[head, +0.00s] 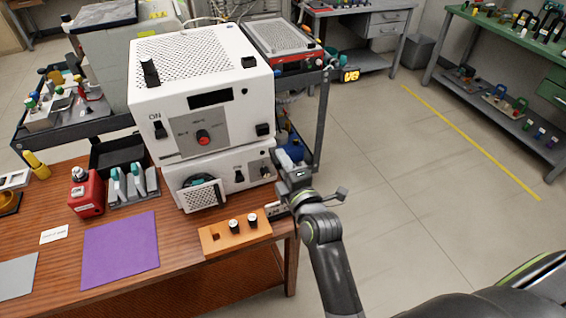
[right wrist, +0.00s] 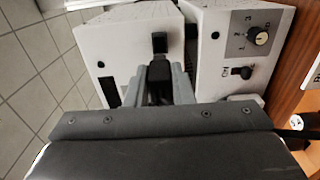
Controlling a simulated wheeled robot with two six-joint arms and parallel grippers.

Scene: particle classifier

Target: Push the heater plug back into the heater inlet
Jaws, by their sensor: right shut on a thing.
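The white heater box (head: 205,85) with a perforated top stands at the back of the wooden table, stacked on a lower white unit (head: 245,178). My right gripper (head: 282,165) is beside the right end of the stack. In the right wrist view its two grey fingers (right wrist: 160,82) are shut on a dark plug (right wrist: 160,72). A black block, apparently the inlet (right wrist: 160,42), shows on the white casing just beyond the fingertips. I cannot tell whether the plug touches it or how deep it sits. My left gripper is not in view.
An orange block with white-topped knobs (head: 235,235) lies at the table's front right, close to my right arm. The floor right of the table is open.

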